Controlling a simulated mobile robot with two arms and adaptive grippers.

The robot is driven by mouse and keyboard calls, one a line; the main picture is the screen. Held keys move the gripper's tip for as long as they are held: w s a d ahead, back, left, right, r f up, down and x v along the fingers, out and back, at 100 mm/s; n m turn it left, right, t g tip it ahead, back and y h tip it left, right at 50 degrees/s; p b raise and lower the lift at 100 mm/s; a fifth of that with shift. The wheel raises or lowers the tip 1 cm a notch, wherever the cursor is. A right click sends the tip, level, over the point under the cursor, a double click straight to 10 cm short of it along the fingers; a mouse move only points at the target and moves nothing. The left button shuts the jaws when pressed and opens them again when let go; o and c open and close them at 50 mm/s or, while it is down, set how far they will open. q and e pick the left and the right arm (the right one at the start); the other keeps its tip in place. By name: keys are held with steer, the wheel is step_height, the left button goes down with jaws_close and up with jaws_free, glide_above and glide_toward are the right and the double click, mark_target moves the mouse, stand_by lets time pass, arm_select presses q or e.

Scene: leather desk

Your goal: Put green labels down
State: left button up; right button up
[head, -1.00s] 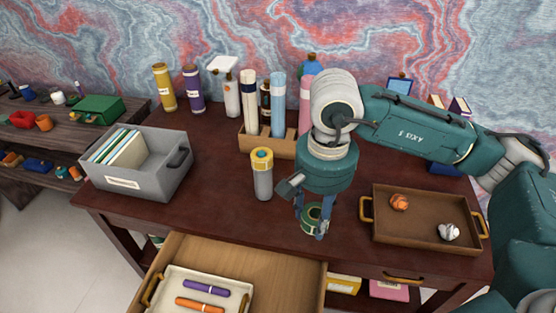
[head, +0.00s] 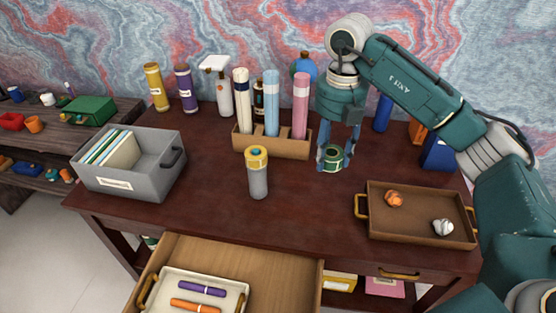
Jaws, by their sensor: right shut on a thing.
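My right gripper (head: 334,150) points down and is shut on a green ring-shaped roll, the green labels (head: 332,158). The fingers cover its sides. The roll is to the right of the wooden holder with rolled tubes and behind the brown tray. I cannot tell whether it touches the desk (head: 220,215) or hangs just above it. My left gripper is not in view.
The tube holder (head: 270,143) and a grey yellow-topped canister (head: 258,178) stand left of the gripper. A grey file box (head: 150,180) is at left; a drawer (head: 270,275) is open in front.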

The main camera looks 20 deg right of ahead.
steer(key=m, duration=0.3)
glide_above(323, 212)
step_height(323, 212, down, 15)
steer(key=shift+r, duration=0.1)
step_height(323, 212, down, 5)
steer(key=shift+r, duration=0.15)
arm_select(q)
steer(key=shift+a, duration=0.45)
arm_select(e)
steer(key=shift+w, duration=0.1)
steer(key=shift+f, duration=0.25)
steer(key=o, duration=1.1)
steer(key=shift+o, duration=0.2)
